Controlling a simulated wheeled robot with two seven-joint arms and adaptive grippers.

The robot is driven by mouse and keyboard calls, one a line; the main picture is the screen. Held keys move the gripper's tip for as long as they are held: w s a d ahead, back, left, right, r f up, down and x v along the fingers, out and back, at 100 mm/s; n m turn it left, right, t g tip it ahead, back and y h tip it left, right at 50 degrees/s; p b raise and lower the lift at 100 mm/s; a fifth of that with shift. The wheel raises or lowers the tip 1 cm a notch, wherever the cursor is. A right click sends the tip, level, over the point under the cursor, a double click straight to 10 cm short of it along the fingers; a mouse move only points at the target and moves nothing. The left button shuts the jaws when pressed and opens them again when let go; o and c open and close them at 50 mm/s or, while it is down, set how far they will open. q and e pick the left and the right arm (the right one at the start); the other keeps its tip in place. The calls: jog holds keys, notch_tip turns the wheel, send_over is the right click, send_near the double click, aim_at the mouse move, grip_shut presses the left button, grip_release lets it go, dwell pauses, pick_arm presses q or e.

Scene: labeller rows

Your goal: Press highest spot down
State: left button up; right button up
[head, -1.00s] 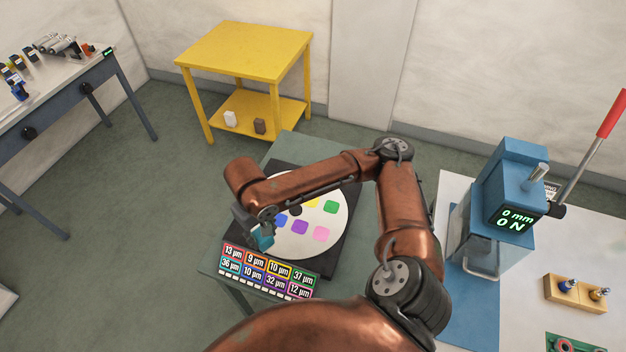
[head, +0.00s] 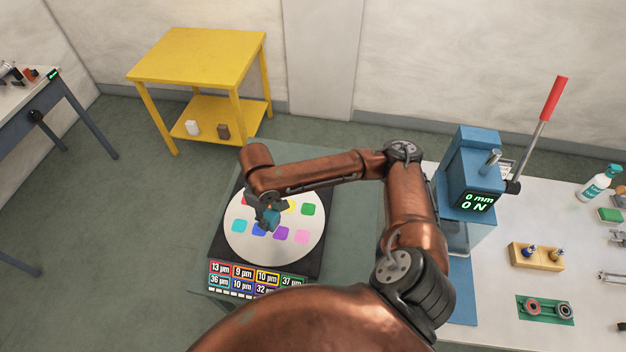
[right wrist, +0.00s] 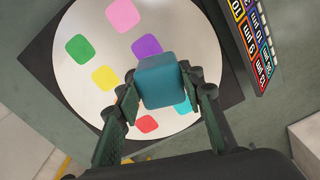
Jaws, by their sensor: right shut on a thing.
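A pale round disc (head: 236,245) on a dark square plate carries several coloured spots. The green spot (head: 308,209) is at its right, beside the yellow spot (head: 291,207); purple (head: 280,233) and pink (head: 302,237) spots lie nearer. A panel (head: 232,277) in front lists colour-framed values; the green-framed 37 µm is the highest readable. My right gripper (head: 267,213) is shut on a teal block (head: 271,220), above the disc. In the right wrist view the block (right wrist: 163,82) sits between both fingers, with the green spot (right wrist: 79,48) off to its left. My left gripper is not in view.
A blue press (head: 470,165) with a red-tipped lever stands right of my arm on a white bench (head: 490,300), its display reading 0 mm and 0 N. A yellow table (head: 200,55) stands behind. My right arm hides part of the panel.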

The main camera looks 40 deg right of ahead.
jog(key=d+n+p, duration=1.3)
jog(key=d+p, duration=0.3)
jog(key=f+b, duration=0.6)
jog(key=shift+w+f, duration=0.2)
jog(key=shift+w, duration=0.15)
jog(key=shift+f, duration=0.55)
dwell(0.8)
jog(key=shift+r, duration=0.1)
notch_tip(320, 180, up, 7)
jog(key=p, duration=0.6)
dwell(0.4)
